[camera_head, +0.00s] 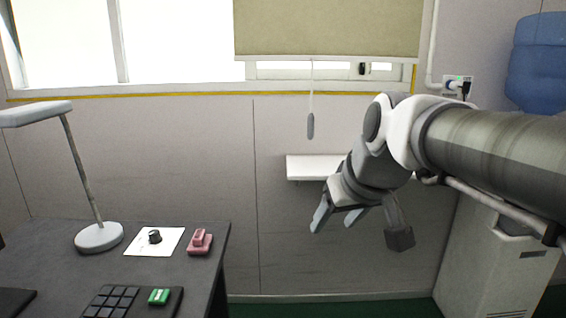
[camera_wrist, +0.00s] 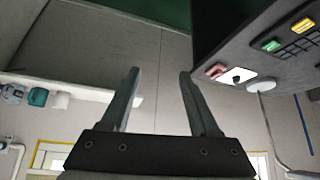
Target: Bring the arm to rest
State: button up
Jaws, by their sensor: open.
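My gripper (camera_head: 336,218) hangs at the end of my arm, right of the dark table (camera_head: 60,270), in front of the wall. Its two fingers are apart with nothing between them. In the wrist view my gripper (camera_wrist: 158,95) also shows open and empty, with bare wall and floor beyond the fingertips. My arm reaches in from the right edge of the head view, touching nothing that I can see.
The table holds a lamp (camera_head: 97,237), a white card with a black knob (camera_head: 154,238), a pink object (camera_head: 200,241), a green block (camera_head: 158,297) and a black grid tray (camera_head: 112,302). A white shelf (camera_head: 305,167) and water dispenser (camera_head: 495,265) stand behind my arm.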

jog(key=s+d+f+m+g+h, duration=0.1)
jog(key=s+d+f, duration=0.2)
jog(key=s+f, duration=0.3)
jog(key=s+d+f+m, duration=0.2)
jog(key=s+f, duration=0.1)
jog(key=s, duration=0.6)
notch_tip(320, 180, up, 28)
jog(key=p, duration=2.8)
jog(key=shift+d+h+p, duration=0.2)
jog(key=shift+h+p, duration=0.1)
jog(key=shift+f, duration=0.1)
